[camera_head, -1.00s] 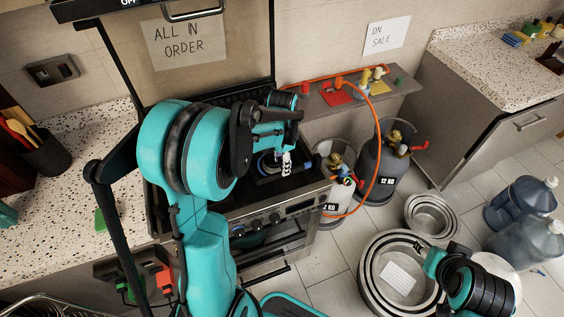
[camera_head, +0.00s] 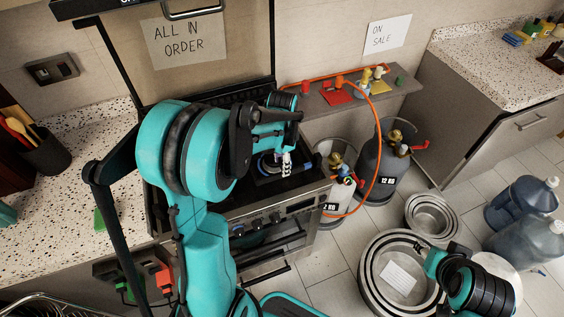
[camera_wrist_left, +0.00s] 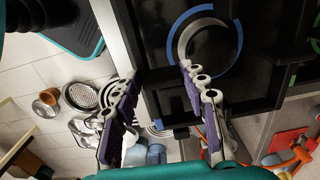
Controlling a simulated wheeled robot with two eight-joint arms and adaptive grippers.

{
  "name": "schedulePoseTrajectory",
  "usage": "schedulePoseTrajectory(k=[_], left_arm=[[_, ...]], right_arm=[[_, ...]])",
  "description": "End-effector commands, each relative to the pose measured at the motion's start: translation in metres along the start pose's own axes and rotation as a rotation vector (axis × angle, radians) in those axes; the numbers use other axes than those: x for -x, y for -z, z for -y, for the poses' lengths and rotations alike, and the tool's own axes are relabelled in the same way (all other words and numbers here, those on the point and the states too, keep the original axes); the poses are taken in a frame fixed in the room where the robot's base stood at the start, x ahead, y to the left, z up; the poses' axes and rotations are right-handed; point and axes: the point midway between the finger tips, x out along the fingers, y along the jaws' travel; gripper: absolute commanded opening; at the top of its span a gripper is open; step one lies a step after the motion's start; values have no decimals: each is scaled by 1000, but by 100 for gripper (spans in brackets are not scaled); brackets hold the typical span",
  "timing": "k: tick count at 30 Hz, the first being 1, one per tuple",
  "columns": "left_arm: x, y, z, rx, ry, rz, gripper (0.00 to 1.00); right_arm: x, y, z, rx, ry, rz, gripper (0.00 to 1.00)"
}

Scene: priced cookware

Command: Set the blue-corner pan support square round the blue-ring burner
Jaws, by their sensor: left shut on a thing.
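The blue-ring burner (camera_head: 270,163) is on the black hob, partly hidden by my left arm. In the left wrist view its blue ring (camera_wrist_left: 239,48) shows as arcs around a pale burner rim. A dark pan support (camera_wrist_left: 262,104) shows as straight black bars beside the ring; a small blue mark (camera_wrist_left: 181,133) is near its lower bar. My left gripper (camera_head: 286,163) is at the hob's front right, shut on the support; its purple-padded fingers also show in the left wrist view (camera_wrist_left: 160,85). How squarely the support sits is unclear. My right gripper (camera_head: 428,255) is over the pots, its fingers unclear.
Gas cylinders (camera_head: 376,165) with an orange hose stand right of the stove, below a shelf (camera_head: 352,98). Nested metal pots (camera_head: 368,285) and water bottles (camera_head: 520,205) are on the floor. A speckled counter (camera_head: 65,225) lies left of the stove.

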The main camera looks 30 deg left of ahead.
Motion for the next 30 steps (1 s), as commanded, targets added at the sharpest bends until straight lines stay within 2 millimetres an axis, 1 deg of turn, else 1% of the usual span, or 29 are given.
schedulePoseTrajectory(k=[3,12,30], left_arm=[[-8,0,0,0,0,0,0],[-23,0,0,0,0,0,0],[-23,1,1,0,0,0,0]], right_arm=[[-6,-4,0,0,0,0,40],[-15,-11,0,0,0,0,40],[-16,-12,0,0,0,0,40]])
